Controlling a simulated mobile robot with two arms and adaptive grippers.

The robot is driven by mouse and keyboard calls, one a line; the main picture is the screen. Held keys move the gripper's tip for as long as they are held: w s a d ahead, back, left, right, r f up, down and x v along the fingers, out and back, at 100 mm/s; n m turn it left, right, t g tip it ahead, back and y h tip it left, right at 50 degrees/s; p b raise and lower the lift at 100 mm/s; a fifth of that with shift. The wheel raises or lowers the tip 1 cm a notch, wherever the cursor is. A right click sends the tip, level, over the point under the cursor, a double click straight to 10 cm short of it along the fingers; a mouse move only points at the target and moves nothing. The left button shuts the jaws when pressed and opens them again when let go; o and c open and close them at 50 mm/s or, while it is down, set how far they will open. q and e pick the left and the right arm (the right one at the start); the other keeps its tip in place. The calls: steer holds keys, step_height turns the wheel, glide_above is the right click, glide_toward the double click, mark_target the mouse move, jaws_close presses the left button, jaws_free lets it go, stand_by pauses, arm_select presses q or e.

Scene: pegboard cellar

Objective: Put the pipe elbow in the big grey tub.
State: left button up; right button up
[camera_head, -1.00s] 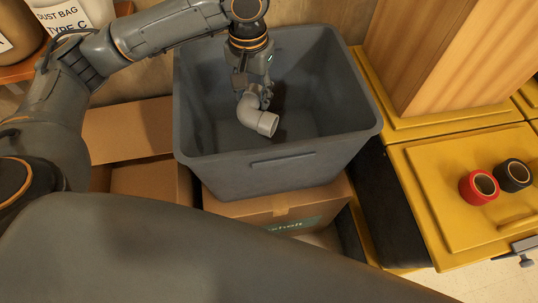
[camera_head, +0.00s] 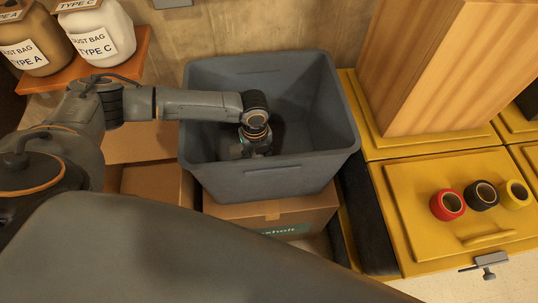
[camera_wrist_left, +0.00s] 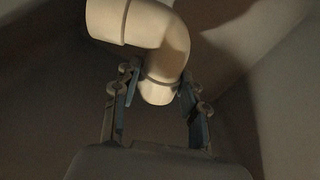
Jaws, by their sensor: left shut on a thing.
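The big grey tub (camera_head: 285,183) stands on a cardboard box in the middle of the head view. My left arm reaches over its left rim, and my left gripper (camera_head: 245,152) is down inside it, partly hidden by the wrist and the front wall. In the left wrist view my left gripper (camera_wrist_left: 158,88) is shut on one end of the cream pipe elbow (camera_wrist_left: 160,35). The elbow bends up and to the left, with dark tub walls around it. The elbow is hidden in the head view. My right gripper is not in view.
The cardboard box (camera_head: 270,215) is under the tub. A yellow cabinet top (camera_head: 420,190) on the right holds red (camera_head: 447,204), black (camera_head: 482,195) and yellow (camera_head: 514,194) tape rolls. Dust bag jars (camera_head: 103,35) stand on an orange shelf (camera_head: 130,62) at upper left.

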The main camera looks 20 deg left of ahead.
arm_select(q)
steer(key=shift+s+a+f+m+p, duration=0.15)
steer(key=shift+s+f+m+p, duration=0.25)
steer(key=shift+m, duration=1.1)
step_height(320, 180, down, 6)
steer(key=shift+s+f+b, duration=0.15)
steer(key=shift+f+b, duration=0.05)
steer(key=shift+b, duration=0.15)
steer(key=shift+f, duration=2.05)
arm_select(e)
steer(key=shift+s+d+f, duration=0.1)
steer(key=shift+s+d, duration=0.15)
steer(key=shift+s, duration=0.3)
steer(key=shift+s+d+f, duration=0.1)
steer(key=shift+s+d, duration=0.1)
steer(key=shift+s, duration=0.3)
arm_select(q)
steer(key=shift+b, duration=0.3)
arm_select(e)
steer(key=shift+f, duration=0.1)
arm_select(q)
steer(key=shift+f, duration=0.2)
steer(key=o, duration=1.1)
steer(key=shift+r, duration=0.1)
